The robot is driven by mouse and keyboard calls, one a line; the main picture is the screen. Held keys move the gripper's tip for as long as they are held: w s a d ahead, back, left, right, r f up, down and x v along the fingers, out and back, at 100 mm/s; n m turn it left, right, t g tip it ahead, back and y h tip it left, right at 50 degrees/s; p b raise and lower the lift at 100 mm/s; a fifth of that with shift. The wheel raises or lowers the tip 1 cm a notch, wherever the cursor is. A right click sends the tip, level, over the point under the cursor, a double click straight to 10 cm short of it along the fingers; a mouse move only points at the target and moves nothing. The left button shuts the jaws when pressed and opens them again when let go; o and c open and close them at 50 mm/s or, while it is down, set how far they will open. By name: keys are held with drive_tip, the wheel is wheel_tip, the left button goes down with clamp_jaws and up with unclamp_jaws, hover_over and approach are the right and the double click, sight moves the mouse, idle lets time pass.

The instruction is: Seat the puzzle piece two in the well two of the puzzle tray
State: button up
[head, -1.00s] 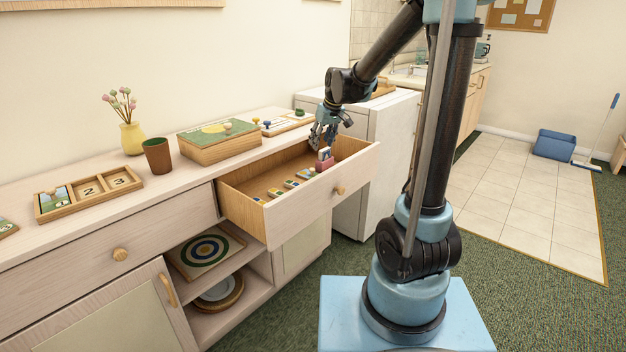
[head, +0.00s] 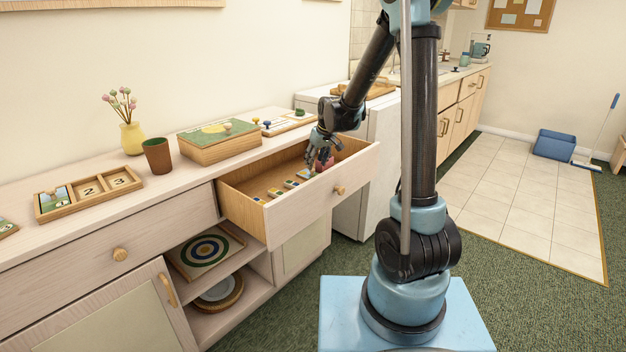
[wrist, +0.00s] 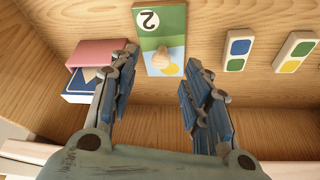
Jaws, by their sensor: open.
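Puzzle piece two (wrist: 170,25) lies in the open drawer (head: 258,218). The wrist view shows its green face with a "2", a yellow and blue picture and a pale knob (wrist: 162,58). My gripper (wrist: 161,62) is open and empty, its fingers apart on either side of the knob in that view. I cannot tell the height left between them. In the head view my gripper (head: 314,162) reaches down into the drawer and hides the piece. The puzzle tray (head: 90,206) is on the cabinet top at left. Its well two (head: 89,189) is empty and marked "2".
A pink-and-blue box (wrist: 95,52) is close beside the left finger. Domino-like tiles (wrist: 237,50) lie to the right. The drawer front (head: 320,203) and walls surround my gripper. A game box (head: 218,148), brown cup (head: 157,156) and yellow vase (head: 132,138) stand on the cabinet.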

sight(313, 170)
drive_tip(key=shift+x, duration=2.55)
drive_tip(key=shift+a, duration=0.1)
clamp_jaws()
